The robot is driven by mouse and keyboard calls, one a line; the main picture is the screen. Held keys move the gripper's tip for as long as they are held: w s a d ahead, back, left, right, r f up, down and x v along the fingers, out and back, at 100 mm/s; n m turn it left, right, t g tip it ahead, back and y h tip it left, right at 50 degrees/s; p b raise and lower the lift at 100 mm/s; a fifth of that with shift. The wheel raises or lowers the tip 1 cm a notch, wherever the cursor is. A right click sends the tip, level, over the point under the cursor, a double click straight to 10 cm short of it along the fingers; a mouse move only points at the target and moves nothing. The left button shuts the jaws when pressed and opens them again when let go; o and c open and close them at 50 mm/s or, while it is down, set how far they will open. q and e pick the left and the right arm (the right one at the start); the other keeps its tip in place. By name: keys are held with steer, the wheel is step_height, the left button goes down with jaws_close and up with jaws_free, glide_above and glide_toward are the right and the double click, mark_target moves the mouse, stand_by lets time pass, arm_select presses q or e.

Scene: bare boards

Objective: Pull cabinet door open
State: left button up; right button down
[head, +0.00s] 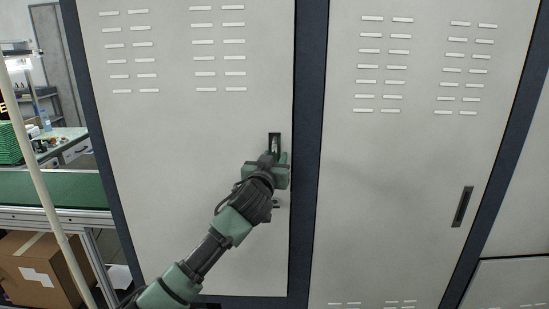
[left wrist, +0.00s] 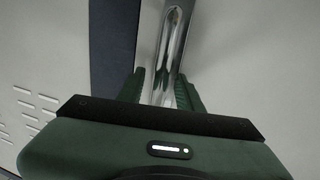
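The left cabinet door (head: 180,130) is a pale grey panel with rows of vent slots, and it looks closed in its dark frame. Its handle (head: 275,144) sits in a dark recess near the door's right edge. My left gripper (head: 277,158) is at this handle and hides its lower part. In the left wrist view, the shiny metal handle (left wrist: 172,50) runs between the two green fingers (left wrist: 163,90). The fingers are close together on either side of it, with almost no gap, so the gripper looks shut on it. My right gripper is not in view.
A second cabinet door (head: 410,160) with a dark handle (head: 462,206) stands to the right, beyond a dark post (head: 308,130). At the left are a green-topped conveyor or bench (head: 60,188), a cardboard box (head: 40,270) and a pale slanted pole (head: 45,190).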

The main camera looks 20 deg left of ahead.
arm_select(q)
jaws_close()
stand_by(1.4)
